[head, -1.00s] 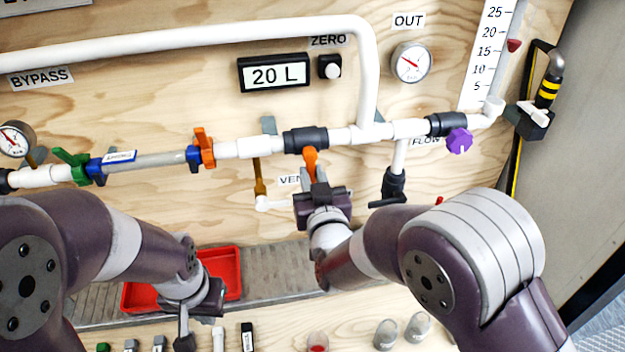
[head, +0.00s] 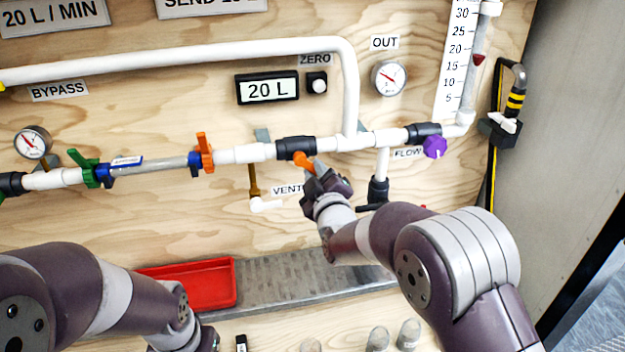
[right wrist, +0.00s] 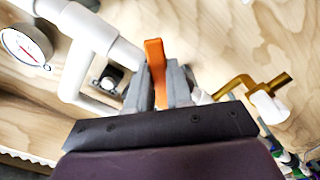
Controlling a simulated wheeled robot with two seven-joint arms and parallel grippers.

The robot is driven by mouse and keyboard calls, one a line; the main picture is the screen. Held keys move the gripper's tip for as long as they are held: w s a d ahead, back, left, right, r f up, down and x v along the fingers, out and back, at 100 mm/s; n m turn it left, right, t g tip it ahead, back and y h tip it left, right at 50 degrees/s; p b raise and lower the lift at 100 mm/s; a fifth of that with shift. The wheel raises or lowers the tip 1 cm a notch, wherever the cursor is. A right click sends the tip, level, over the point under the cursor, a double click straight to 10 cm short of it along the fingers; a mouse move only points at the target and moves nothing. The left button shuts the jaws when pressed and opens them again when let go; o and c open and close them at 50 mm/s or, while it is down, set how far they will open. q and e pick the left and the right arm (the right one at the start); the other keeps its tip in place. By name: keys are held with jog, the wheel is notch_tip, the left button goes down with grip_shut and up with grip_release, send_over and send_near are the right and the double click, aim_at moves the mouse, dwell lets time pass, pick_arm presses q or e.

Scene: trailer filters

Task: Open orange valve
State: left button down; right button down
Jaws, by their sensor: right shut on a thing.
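The orange valve handle (head: 303,160) sits on a dark valve body (head: 296,149) in the white pipe. It slants down to the right. My right gripper (head: 313,168) is shut on the handle's outer end, reaching it from below right. In the right wrist view the orange handle (right wrist: 155,72) stands between the two grey fingers of my right gripper (right wrist: 163,88). My left gripper (head: 206,338) is mostly cut off at the bottom edge, and its fingers are hidden.
Another orange handle (head: 204,152) and a green handle (head: 84,168) are on the pipe to the left. A brown vent valve (head: 254,180) hangs below. A purple knob (head: 434,147) is to the right. The display (head: 267,89) reads 20 L. A red tray (head: 205,284) lies below.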

jog(key=shift+w+d+r+n, duration=0.15)
jog(key=shift+r+n, duration=0.3)
jog(key=shift+n, duration=0.9)
jog(key=shift+s+d+r+n, duration=0.15)
jog(key=shift+r+n, duration=0.25)
jog(key=shift+n, duration=1)
jog(key=shift+w+d+r+n, duration=0.15)
jog(key=shift+r+n, duration=0.3)
jog(key=shift+n, duration=0.9)
jog(key=c, duration=1)
grip_release()
jog(key=shift+s, duration=0.2)
jog(key=s, duration=0.4)
jog(key=s+d+b, duration=0.1)
jog(key=s, duration=0.3)
jog(key=s+d, duration=0.1)
jog(key=s, duration=0.3)
jog(key=shift+s+d, duration=0.1)
jog(key=shift+d, duration=0.15)
